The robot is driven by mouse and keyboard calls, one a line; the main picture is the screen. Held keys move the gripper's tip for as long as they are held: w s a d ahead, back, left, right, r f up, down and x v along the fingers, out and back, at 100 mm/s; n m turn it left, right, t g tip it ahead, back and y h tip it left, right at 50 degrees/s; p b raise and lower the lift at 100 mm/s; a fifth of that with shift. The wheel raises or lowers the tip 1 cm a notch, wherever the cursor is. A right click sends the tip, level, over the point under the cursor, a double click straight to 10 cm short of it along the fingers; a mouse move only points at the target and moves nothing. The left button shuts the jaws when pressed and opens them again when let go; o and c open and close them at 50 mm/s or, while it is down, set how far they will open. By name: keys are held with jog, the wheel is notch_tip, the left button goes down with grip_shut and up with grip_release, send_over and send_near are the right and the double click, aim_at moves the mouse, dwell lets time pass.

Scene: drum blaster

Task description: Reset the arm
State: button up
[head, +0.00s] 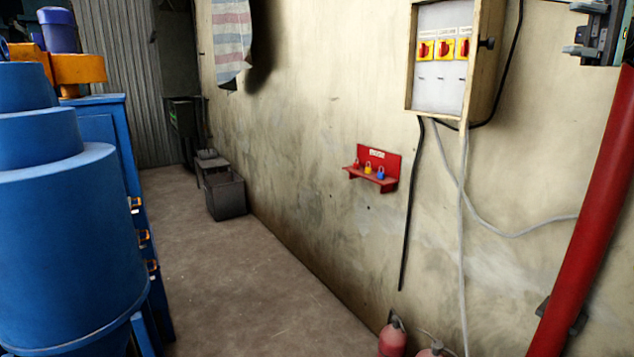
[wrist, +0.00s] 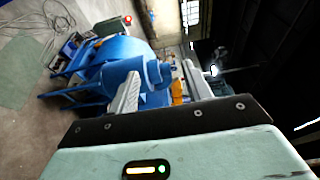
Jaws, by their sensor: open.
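My gripper (wrist: 160,70) is open in the wrist view, its two grey fingers well apart with nothing held between them. Beyond the fingers is the blue drum machine (wrist: 120,52), which appears turned on its side in this view. In the head view my gripper (head: 570,28) shows at the top right edge, partly cut off, with its fingers pointing left in front of the wall. The blue machine (head: 65,235) fills the left side of the head view.
A switch box (head: 440,85) with red and yellow switches hangs on the wall. A red rack (head: 378,165) holds small padlocks. A red pipe (head: 590,210) slants at right. Red extinguishers (head: 392,338) stand below. The floor (head: 235,275) between machine and wall is mostly clear.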

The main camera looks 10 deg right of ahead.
jog(key=w+a+f+g+h+b, duration=0.15)
jog(key=a+f, duration=0.25)
jog(key=a, duration=0.8)
jog(key=w+a+f+g+h+b, duration=0.1)
jog(key=w+a+f+h+b, duration=0.3)
jog(key=a, duration=0.8)
jog(key=s+a+f+h+b, duration=0.15)
jog(key=s+a+f, duration=0.25)
jog(key=a+f, duration=0.45)
jog(key=s+a+f+h, duration=0.2)
jog(key=s+a+f, duration=0.1)
jog(key=a+f, duration=0.5)
jog(key=s+a+f+n+t+h+b, duration=0.1)
jog(key=s+a+f+h+b, duration=0.2)
jog(key=s+f, duration=0.45)
jog(key=s+a+f+n+t+h+b, duration=0.15)
jog(key=s+a+f, duration=0.3)
jog(key=f, duration=0.65)
jog(key=s+d+f+n+t+h+b, duration=0.1)
jog(key=s+d+f+b, duration=0.2)
jog(key=s+d+f, duration=0.3)
jog(key=s+d+f+n+t+h+b, duration=0.2)
jog(key=s+d+f, duration=0.4)
jog(key=f, duration=0.4)
jog(key=shift+s+f+b, duration=0.3)
jog(key=shift+s+b, duration=0.4)
jog(key=shift+b, duration=0.1)
